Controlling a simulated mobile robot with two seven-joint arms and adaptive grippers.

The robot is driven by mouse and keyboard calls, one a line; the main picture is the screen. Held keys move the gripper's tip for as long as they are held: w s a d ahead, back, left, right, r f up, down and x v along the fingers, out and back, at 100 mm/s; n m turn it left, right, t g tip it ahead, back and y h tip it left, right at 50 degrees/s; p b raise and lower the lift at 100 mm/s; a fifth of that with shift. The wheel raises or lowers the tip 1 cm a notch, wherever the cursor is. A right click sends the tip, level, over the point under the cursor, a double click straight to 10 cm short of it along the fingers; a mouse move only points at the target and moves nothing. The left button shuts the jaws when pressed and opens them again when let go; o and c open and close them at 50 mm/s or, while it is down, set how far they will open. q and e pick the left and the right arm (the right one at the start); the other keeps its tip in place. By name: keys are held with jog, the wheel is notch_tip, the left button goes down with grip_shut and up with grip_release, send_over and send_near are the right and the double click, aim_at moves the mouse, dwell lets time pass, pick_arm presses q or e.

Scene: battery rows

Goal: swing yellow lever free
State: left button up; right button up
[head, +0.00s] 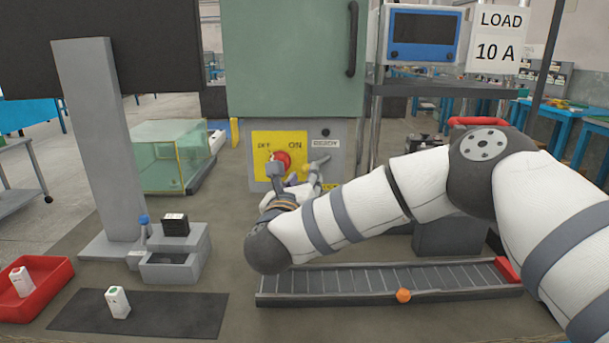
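My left gripper is out of view.
A ribbed grey track (380,281) with an orange ball (403,296) lies below my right arm. A grey post (100,140), a grey holder (195,262), a dark mat (180,315) and a red tray (50,300) are at left. A greenish clear box (160,160) stands behind.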

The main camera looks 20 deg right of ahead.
aim_at(306, 173)
jog(key=shift+x, duration=1.55)
jog(key=shift+a, duration=0.1)
jog(key=shift+c, duration=0.6)
grip_shut()
